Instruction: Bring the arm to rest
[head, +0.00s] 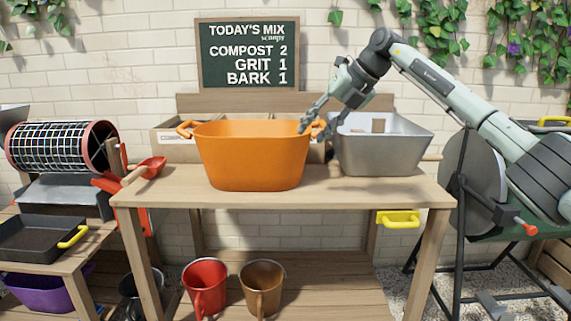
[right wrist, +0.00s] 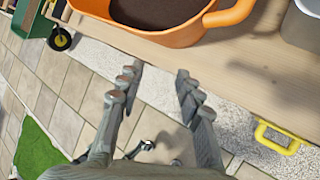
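My right gripper (head: 318,112) comes in from the right and shows in front of the orange tub's right handle in the head view. In the right wrist view its fingers (right wrist: 157,82) are spread apart with nothing between them, and the bench's front edge and the paving lie beyond. The orange tub (head: 252,160) stands upright on the wooden bench (head: 370,189); dark material (right wrist: 155,12) lies inside it in the wrist view. I cannot tell from these views whether the gripper touches the handle. My left gripper is not in view.
A grey metal bin (head: 385,150) stands right of the tub. A red scoop (head: 152,168) lies at the bench's left end. A chalkboard (head: 248,55) hangs behind. Red (head: 205,285) and brown (head: 262,285) pots stand on the lower shelf. A yellow handle (head: 398,219) juts from the bench front.

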